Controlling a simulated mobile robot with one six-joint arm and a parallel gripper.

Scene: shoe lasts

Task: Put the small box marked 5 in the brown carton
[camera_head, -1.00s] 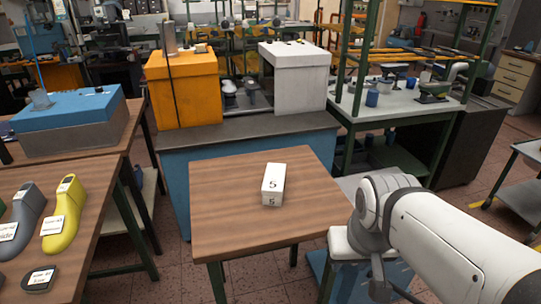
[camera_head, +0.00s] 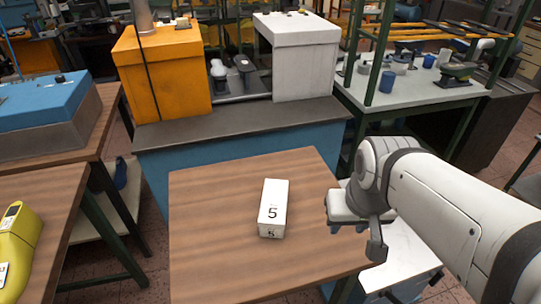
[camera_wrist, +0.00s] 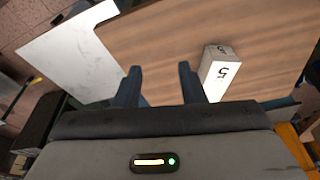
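The small white box marked 5 (camera_head: 272,207) lies on the wooden table in the head view, with a 5 on its top and on its near end. It also shows in the wrist view (camera_wrist: 215,72), just right of the fingers. My gripper (camera_wrist: 160,84) is open, with a clear gap between its two dark blue fingers and nothing in it. In the head view, my arm reaches in from the right, and its end is over the table's right edge, to the right of the box and apart from it. I see no brown carton in either view.
The small wooden table (camera_head: 215,240) is otherwise bare. Behind stands a blue bench (camera_head: 200,160) with an orange machine (camera_head: 165,80) and a white machine (camera_head: 300,65).

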